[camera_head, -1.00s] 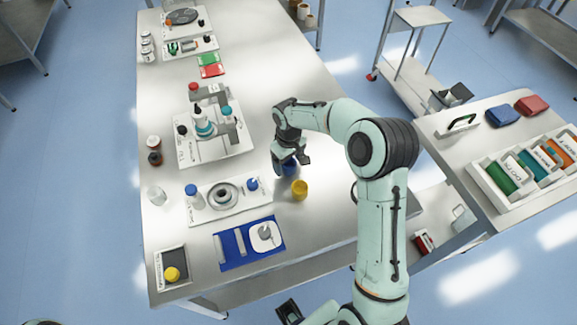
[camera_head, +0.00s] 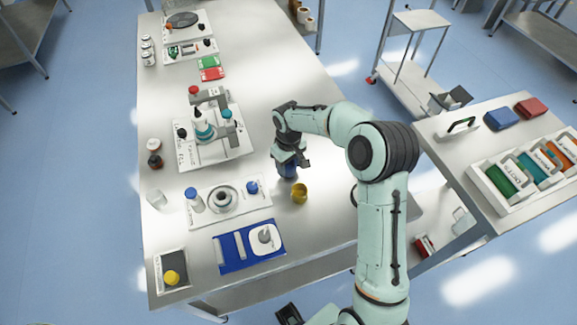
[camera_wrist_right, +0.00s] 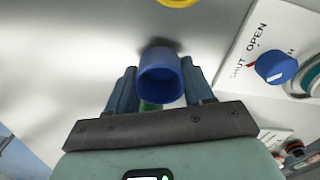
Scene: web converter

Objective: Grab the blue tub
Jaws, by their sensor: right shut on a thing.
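The blue tub (camera_head: 288,172) is in the jaws of my right gripper (camera_head: 290,161), over the steel table right of the middle. In the right wrist view, the blue tub (camera_wrist_right: 161,82) sits between the two fingers of my right gripper (camera_wrist_right: 160,88), its open round mouth showing. The fingers are shut on its sides. I cannot tell whether the tub still touches the table. My left gripper is not in view.
A yellow tub (camera_head: 299,193) stands close by, nearer the table's front. A white plate with a round dial (camera_head: 222,199) and blue knobs lies to the left. A blue mat (camera_head: 234,252) lies in front. The table behind the gripper is clear.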

